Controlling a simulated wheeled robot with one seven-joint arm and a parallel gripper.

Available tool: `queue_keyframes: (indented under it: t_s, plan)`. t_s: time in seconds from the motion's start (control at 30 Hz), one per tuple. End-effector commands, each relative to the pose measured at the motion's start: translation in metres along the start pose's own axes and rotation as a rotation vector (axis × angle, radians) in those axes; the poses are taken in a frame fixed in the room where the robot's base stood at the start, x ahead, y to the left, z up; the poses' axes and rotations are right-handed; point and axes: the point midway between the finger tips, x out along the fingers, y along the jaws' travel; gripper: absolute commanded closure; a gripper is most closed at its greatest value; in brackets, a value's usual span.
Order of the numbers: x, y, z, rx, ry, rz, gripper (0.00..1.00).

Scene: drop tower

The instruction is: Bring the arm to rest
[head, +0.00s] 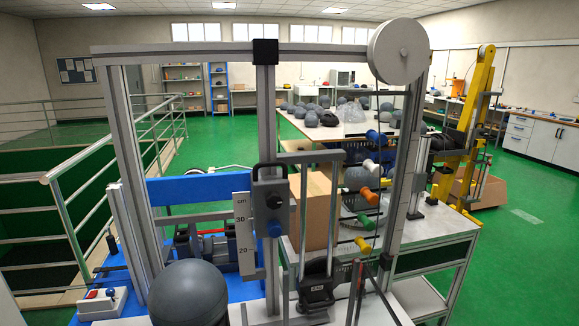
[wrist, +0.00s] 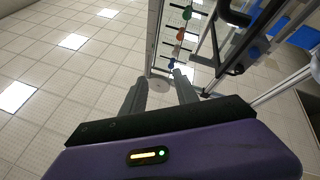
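My gripper (wrist: 160,82) shows in the wrist view, with a purple body and two dark fingers. The fingers stand apart, with a clear gap and nothing held between them. They point toward the metal frame of the drop tower (wrist: 155,35), and the camera looks up at the ceiling. I cannot tell whether they touch the frame. I cannot make out my gripper in the head view. There the drop tower (head: 180,49) fills the middle, with uprights, a top beam and a grey wheel (head: 399,51) at its top right.
A grey dome (head: 190,290) stands low in front. A scale plate (head: 243,232) and a dark carriage (head: 270,200) sit on the central post. Coloured handles (head: 369,223) line the right side. A railing (head: 50,190) is at left, a yellow stand (head: 470,120) at right. Green floor lies open behind.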

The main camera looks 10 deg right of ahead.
Motion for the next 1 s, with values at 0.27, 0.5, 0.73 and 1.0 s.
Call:
queue_keyframes:
  t_s: [0.27,0.5,0.73,1.0]
  plan:
    - [-0.071,-0.029,-0.035,0.097,-0.179,0.048,0.64]
    - [-0.13,-0.051,-0.068,0.192,-0.347,0.009,0.64]
    - [-0.182,-0.068,-0.105,0.292,-0.498,-0.08,0.64]
    - [-0.235,-0.078,-0.153,0.393,-0.632,-0.214,0.64]
